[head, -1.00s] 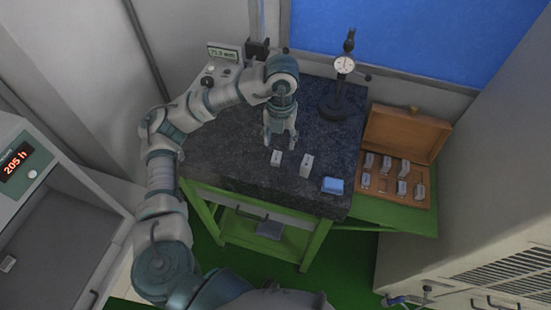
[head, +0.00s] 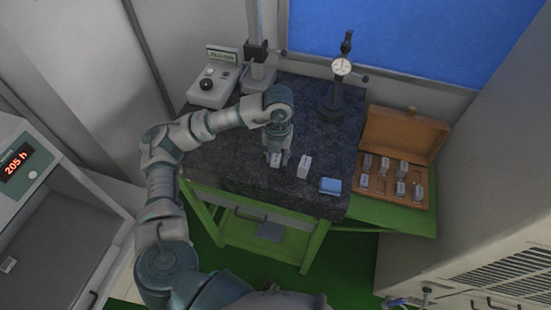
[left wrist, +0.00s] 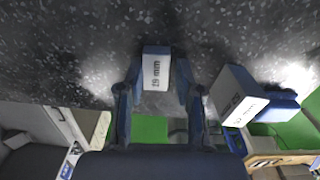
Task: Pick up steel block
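A small steel block (head: 275,160) stands on the dark granite top (head: 225,165); in the left wrist view its pale face (left wrist: 155,72) reads 19 mm. My left gripper (head: 277,157) is low over it. In the left wrist view the fingers (left wrist: 157,85) straddle the block, one on each side, and look open with narrow gaps. Contact is hard to judge. A second steel block (head: 305,167) stands apart to the right, also seen in the left wrist view (left wrist: 238,97). My right gripper is not in view.
A blue block-like item (head: 330,186) lies near the granite's front right corner. A dial gauge stand (head: 338,95) is at the back. An open wooden case (head: 400,170) with several blocks is at the right. A grey instrument (head: 212,90) stands back left.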

